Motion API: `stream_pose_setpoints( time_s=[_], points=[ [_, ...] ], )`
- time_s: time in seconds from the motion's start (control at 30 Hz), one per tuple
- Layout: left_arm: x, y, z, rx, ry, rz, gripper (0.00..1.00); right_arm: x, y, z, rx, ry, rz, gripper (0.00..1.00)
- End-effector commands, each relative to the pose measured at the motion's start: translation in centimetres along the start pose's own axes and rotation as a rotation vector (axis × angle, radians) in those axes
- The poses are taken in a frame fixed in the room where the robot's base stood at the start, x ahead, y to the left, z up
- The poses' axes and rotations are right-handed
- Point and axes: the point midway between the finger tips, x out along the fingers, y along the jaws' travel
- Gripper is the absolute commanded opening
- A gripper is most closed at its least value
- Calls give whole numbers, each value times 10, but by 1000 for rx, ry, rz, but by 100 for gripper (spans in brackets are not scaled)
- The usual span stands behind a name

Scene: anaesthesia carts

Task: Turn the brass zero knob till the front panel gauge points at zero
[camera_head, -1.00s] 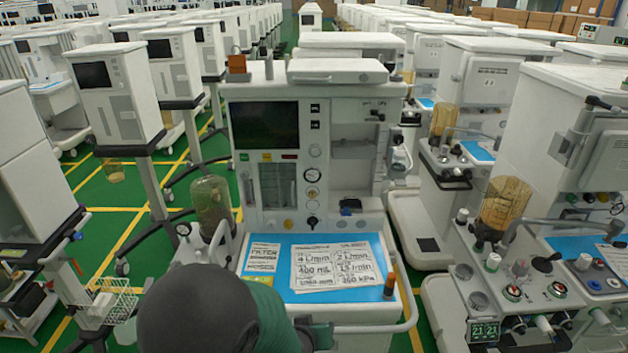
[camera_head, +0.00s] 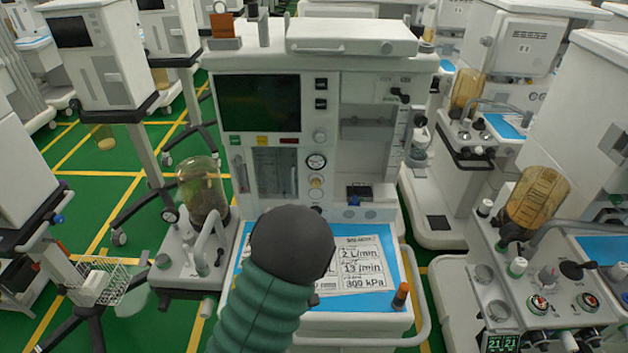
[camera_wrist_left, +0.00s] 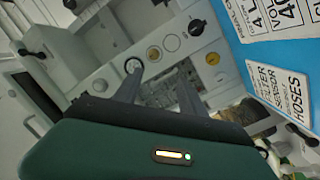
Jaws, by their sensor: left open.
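The front panel gauge (camera_head: 316,161) is a small white dial with a dark rim on the middle cart's panel. It also shows in the left wrist view (camera_wrist_left: 133,66); its needle is too small to read. The brass zero knob (camera_head: 316,181) is just below the gauge, and shows in the left wrist view (camera_wrist_left: 153,53) beside it. My left gripper (camera_wrist_left: 160,77) is open and empty, its two fingers apart and pointing toward the panel near the gauge and knob, with no contact visible. In the head view my dark wrist and green arm hide its fingers. My right gripper is not in view.
The cart's blue work surface (camera_head: 397,266) with printed sheets (camera_head: 362,262) lies below the panel, partly behind my arm. A glass canister (camera_head: 203,190) stands at the cart's left. Another cart (camera_head: 497,275) is close on the right. Green floor shows at left.

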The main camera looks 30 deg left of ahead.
Motion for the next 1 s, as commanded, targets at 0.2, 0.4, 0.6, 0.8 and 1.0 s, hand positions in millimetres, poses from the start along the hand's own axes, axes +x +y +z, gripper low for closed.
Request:
stream_pose_setpoints(
  time_s=[0.2,0.4,0.6,0.8,1.0],
  points=[
    [14,-2,12,0,3,7,48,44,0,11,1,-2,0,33],
    [30,-8,10,-3,-2,2,48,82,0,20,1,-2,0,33],
    [72,-4,1,1,-6,-3,48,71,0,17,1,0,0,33],
    [122,-1,3,4,-6,-2,48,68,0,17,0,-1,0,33],
    [159,0,4,4,-5,-2,48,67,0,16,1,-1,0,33]
  ],
)
